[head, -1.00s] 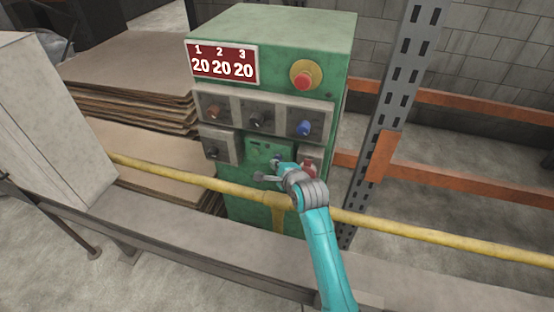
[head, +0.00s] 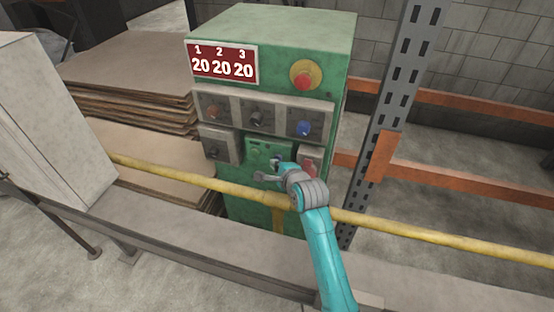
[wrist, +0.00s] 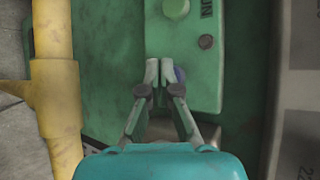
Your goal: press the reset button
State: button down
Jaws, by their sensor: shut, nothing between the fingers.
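The green control cabinet (head: 285,30) stands ahead with a small green button panel (head: 258,150) low on its front. The wrist view shows this panel (wrist: 215,85) close up, with a green button (wrist: 176,8), lettering beside it and a small dark round part (wrist: 205,42). A bluish round button (wrist: 180,75) shows partly behind the right fingertip; its label cannot be read. My gripper (wrist: 158,72) is shut and empty, its fingertips over the panel beside this bluish button. Contact cannot be told. In the head view my gripper (head: 275,161) is small at the panel.
A yellow rail (head: 420,234) crosses in front of the cabinet, below my gripper. Grey boxes with knobs, including a blue knob (head: 304,128), sit above the panel. A red emergency button (head: 303,80) is higher up. A grey box with red (head: 310,158) is close on the right.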

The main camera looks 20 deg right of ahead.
dwell(0.4)
jog(key=shift+w+d, duration=0.25)
jog(key=shift+w, duration=0.1)
dwell(0.3)
jog(key=shift+s+a, duration=0.2)
jog(key=shift+s, duration=0.15)
jog(key=s+a, duration=0.3)
jog(key=s, duration=0.2)
jog(key=shift+a, duration=0.3)
dwell(0.3)
dwell(0.7)
